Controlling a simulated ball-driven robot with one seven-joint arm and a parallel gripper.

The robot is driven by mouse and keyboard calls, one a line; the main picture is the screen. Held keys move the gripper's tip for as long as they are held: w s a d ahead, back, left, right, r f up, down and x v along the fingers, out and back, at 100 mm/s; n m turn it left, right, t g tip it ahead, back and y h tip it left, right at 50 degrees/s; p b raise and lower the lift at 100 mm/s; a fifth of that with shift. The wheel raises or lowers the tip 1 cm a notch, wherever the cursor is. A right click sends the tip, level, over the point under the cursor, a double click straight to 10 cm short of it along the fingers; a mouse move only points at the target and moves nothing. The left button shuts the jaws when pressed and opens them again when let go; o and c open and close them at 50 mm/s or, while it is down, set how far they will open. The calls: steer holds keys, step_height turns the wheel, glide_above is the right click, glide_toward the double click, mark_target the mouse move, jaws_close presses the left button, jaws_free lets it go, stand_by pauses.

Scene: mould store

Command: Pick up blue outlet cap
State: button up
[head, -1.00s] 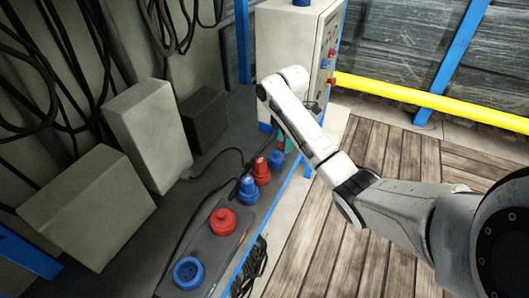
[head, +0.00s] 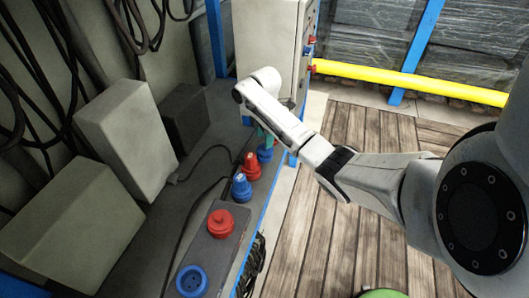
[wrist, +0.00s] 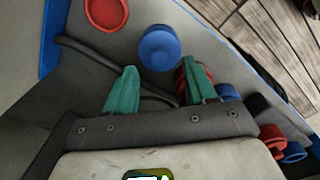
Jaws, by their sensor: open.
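A round blue cap (head: 265,155) sits on the grey bench near its front edge, just below my gripper in the head view. In the wrist view the blue cap (wrist: 160,46) shows whole, just beyond and between the fingertips. My gripper (wrist: 159,67) has two teal fingers spread apart with nothing held between them. In the head view one teal finger (head: 268,137) shows beside the cap, and my arm hides the rest of the gripper. I cannot tell how high the fingertips are above the cap.
A red plug (head: 250,166) and a blue plug (head: 241,188) stand close to the cap. A strip with a red outlet (head: 221,223) and a blue outlet (head: 192,281) lies nearer. Another red round piece (wrist: 107,12) is beyond the cap. A tall cabinet (head: 262,45) stands behind.

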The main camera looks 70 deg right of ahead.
mark_target(265, 150)
steer(key=shift+f, duration=1.85)
steer(key=shift+c, duration=0.5)
jaws_close()
